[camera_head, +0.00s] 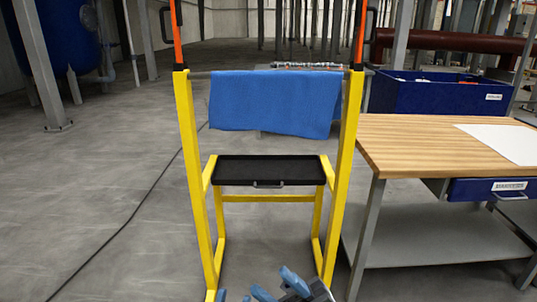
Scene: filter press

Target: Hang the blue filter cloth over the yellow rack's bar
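The blue filter cloth (272,102) hangs at the top of the yellow rack (190,128), across its bar (201,75). Its front face hangs below the bar and its lower edge is slightly uneven. How much hangs behind is hidden. Bare bar shows left of the cloth, with only a little at the right. My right gripper (268,277) is at the bottom edge, low in front of the rack, with two blue fingers apart and nothing between them. Only a blue tip of my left gripper (220,296) shows at the bottom edge. Both are well below the cloth and apart from it.
A black tray (268,171) sits low in the rack. A wooden-topped workbench (418,143) stands close on the right, with a blue bin (432,98) behind it and a blue drawer (483,190) under its top. The floor at left is open, crossed by a dark cable.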

